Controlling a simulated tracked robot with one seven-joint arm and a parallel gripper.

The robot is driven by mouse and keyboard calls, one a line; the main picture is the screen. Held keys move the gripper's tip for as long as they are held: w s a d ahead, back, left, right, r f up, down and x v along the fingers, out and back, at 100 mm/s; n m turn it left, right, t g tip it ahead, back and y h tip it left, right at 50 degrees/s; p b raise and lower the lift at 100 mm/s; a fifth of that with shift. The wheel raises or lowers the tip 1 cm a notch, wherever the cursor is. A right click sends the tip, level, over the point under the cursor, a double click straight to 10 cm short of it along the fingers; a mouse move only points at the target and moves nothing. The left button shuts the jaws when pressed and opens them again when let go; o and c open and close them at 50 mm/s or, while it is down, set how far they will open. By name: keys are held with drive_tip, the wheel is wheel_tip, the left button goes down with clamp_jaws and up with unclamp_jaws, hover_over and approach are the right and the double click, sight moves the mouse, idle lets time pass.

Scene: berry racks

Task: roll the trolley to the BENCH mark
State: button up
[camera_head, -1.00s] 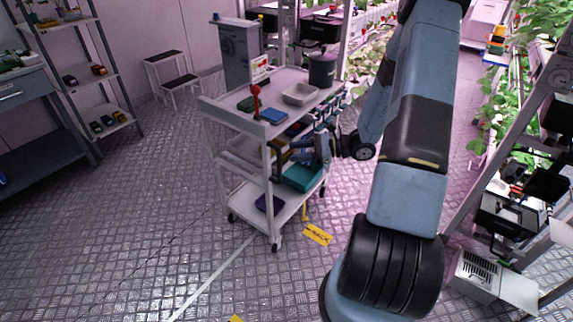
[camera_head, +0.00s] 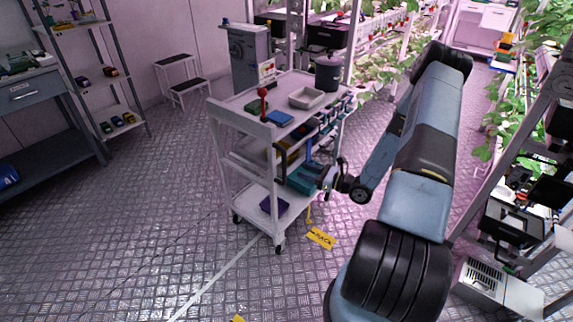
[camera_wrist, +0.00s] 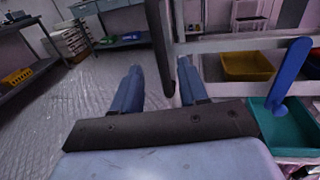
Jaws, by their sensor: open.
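The white trolley (camera_head: 268,133) stands upright in the middle of the head view, with loaded shelves and a raised end rail at its left. My gripper (camera_head: 326,178) is at the trolley's right side, near the lower shelf level, partly hidden by my arm. In the wrist view my gripper (camera_wrist: 160,70) has its two blue fingers apart. A dark upright bar shows between and beyond them; I cannot tell whether they touch it. A yellow floor mark (camera_head: 320,237) lies right of the trolley's near wheel; its lettering is too small to read surely.
A grey workbench (camera_head: 30,95) and a shelf rack (camera_head: 95,80) stand at the left, with a step stool (camera_head: 182,80) behind. A plant rack with boxes (camera_head: 510,215) stands at the right. Open metal floor lies left of the trolley. Another yellow mark (camera_head: 238,319) shows at the bottom edge.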

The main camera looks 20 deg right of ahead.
sight(284, 164)
drive_tip(key=x, duration=0.9)
drive_tip(key=shift+w+a, duration=0.25)
clamp_jaws()
